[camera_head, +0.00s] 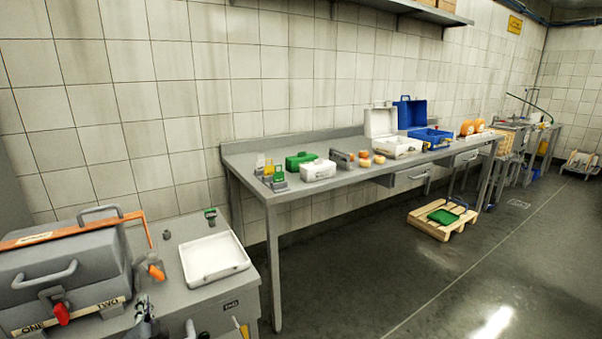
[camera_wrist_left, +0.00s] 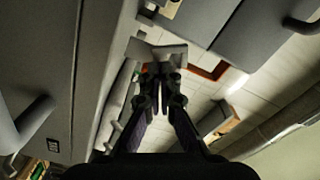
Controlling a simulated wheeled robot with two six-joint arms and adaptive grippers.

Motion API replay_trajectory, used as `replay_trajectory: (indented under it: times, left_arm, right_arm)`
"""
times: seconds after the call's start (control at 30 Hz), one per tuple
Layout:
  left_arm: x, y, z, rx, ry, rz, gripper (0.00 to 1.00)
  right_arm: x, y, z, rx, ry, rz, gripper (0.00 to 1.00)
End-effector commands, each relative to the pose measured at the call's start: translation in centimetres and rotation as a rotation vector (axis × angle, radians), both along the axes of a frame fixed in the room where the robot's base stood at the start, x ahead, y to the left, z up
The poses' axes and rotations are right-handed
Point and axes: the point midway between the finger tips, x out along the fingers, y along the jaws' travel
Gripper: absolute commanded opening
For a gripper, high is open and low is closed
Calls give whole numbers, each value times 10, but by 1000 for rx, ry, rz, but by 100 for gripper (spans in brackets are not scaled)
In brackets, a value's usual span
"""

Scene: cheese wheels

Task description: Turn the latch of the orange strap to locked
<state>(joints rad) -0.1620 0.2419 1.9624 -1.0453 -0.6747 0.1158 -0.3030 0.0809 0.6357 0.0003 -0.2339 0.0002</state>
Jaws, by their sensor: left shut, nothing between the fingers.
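The orange strap (camera_head: 75,228) runs over the top of a grey lidded case at the lower left in the head view and bends down its right side. An orange latch handle (camera_head: 156,271) sits on a grey fitting at that side, tilted down to the right. My left gripper (camera_head: 143,308) is just below the latch, small and partly cut off by the bottom edge. In the left wrist view its fingers (camera_wrist_left: 161,98) are shut and empty, close to a grey bracket (camera_wrist_left: 155,50). I cannot tell whether they touch it. My right gripper is not in view.
A red latch handle (camera_head: 61,313) hangs on the case's front. A white tray (camera_head: 213,258) lies on the grey cabinet right of the case. A long steel table (camera_head: 300,192) with boxes stands beyond. The floor to its right is mostly clear, with a wooden pallet (camera_head: 430,229).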

Motion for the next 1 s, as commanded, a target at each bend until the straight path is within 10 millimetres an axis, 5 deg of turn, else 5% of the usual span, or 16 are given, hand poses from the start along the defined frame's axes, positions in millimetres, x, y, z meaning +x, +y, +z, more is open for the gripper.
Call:
replay_trajectory:
  times: [0.23,0.5,1.0]
  left_arm:
    - [-8,-1,-3,318,194,0,0]
    - [-8,-1,-2,404,248,0,0]
    - [44,31,-2,402,245,0,0]
  right_arm:
    - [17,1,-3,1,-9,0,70]
    - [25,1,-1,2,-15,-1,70]
    - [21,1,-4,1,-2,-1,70]
